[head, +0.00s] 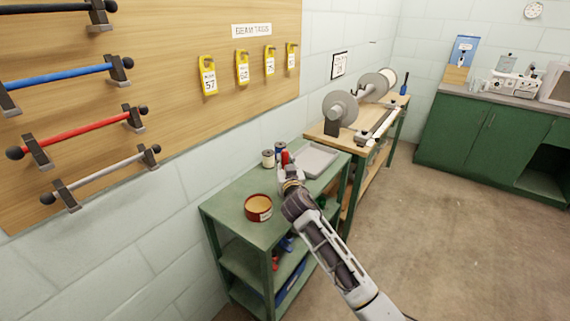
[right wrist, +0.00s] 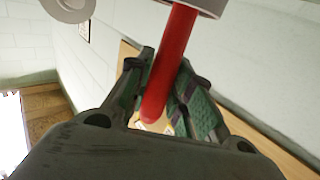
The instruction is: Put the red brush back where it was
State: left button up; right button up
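The red brush shows in the right wrist view as a smooth red handle (right wrist: 172,65) lying between my two fingers. A pale round part at its upper end is cut off by the picture edge. My right gripper (right wrist: 168,75) has its fingers close on both sides of the handle and appears shut on it. In the head view my right gripper (head: 289,173) is over the green shelf unit (head: 233,196), and a small red piece (head: 285,158) shows just beyond its fingers. My left gripper is not in view.
On the shelf top are a red-brown round tin (head: 258,208), a white spool (head: 268,159) and a grey tray (head: 316,160). Rods, including a red one (head: 85,131), hang on the wall board. The floor at right is clear.

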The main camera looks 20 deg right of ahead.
jog(key=o, duration=0.4)
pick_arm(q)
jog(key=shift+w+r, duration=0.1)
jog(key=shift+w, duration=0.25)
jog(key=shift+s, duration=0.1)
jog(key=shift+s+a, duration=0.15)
pick_arm(e)
jog(key=shift+r, duration=0.15)
jog(key=shift+s+a, duration=0.1)
jog(key=shift+s, duration=0.45)
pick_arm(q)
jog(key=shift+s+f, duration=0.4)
pick_arm(e)
jog(key=s, duration=0.3)
jog(key=s+a, duration=0.1)
jog(key=s, duration=0.7)
jog(key=shift+a+r, duration=0.1)
jog(key=shift+a, duration=0.05)
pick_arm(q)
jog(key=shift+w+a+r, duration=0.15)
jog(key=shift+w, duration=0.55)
pick_arm(e)
jog(key=shift+w, duration=0.1)
